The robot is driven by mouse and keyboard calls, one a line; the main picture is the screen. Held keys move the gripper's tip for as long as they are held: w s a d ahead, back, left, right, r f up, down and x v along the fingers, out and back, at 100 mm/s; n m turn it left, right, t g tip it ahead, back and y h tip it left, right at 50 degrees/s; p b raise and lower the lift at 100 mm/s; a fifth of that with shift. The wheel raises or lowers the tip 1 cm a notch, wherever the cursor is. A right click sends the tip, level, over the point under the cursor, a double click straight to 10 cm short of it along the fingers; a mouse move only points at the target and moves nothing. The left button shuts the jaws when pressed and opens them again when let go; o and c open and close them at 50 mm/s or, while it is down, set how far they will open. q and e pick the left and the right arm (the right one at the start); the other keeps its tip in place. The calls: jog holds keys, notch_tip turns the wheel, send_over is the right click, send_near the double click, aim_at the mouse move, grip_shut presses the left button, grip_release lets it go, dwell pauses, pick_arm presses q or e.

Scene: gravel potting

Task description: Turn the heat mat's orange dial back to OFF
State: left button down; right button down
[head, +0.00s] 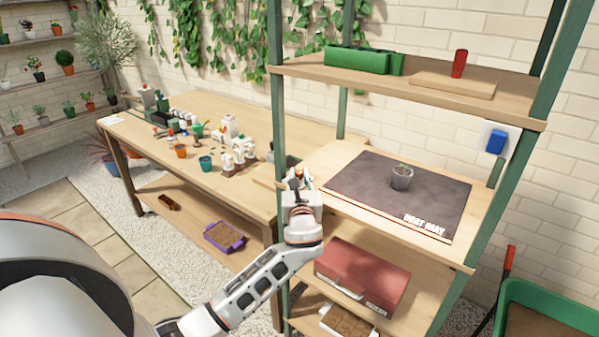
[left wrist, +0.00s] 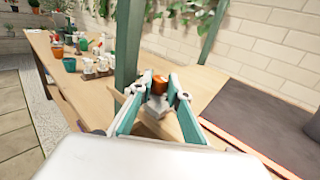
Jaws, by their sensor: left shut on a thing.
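The heat mat (head: 345,178) is a dark grey sheet lying on the middle shelf of the green-framed rack; it also shows at the right of the left wrist view (left wrist: 250,112). The orange dial (left wrist: 160,82) sits on a small pale body (left wrist: 154,105) beside the rack's front left post. My left gripper (head: 299,179) is shut on the dial, with a teal-padded finger on each side of it in the left wrist view (left wrist: 159,91). The dial's markings are too small to read. My right gripper is not in view.
A small pot with a seedling (head: 402,177) stands on the heat mat. A green rack post (left wrist: 130,45) rises close to my left gripper. A red case (head: 362,272) lies on the shelf below. The workbench (head: 262,128) at left holds pots and bottles.

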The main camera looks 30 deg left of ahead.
pick_arm(q)
jog(key=shift+s+a+r+m+t+h+p, duration=0.15)
jog(key=shift+m+t+h+p, duration=0.2)
jog(key=shift+h+p, duration=0.2)
jog(key=shift+m+h+p, duration=0.4)
jog(key=shift+m+h, duration=0.05)
jog(key=m+t+h, duration=0.1)
jog(key=h, duration=0.1)
jog(key=m+t+h, duration=0.1)
jog(key=shift+a+h+p, duration=0.2)
jog(key=shift+h+p, duration=0.1)
jog(key=shift+h, duration=0.1)
jog(key=shift+f+m+h, duration=0.25)
jog(key=shift+m+h, duration=0.35)
jog(key=shift+a+m+h, duration=0.1)
jog(key=shift+m+h, duration=0.3)
jog(key=shift+m+t+h+b, duration=0.25)
jog(key=shift+m+h+b, duration=0.4)
jog(key=shift+h, duration=0.35)
jog(key=shift+m+h+b, duration=0.5)
jog(key=shift+m+h, duration=0.05)
jog(key=shift+h, duration=0.55)
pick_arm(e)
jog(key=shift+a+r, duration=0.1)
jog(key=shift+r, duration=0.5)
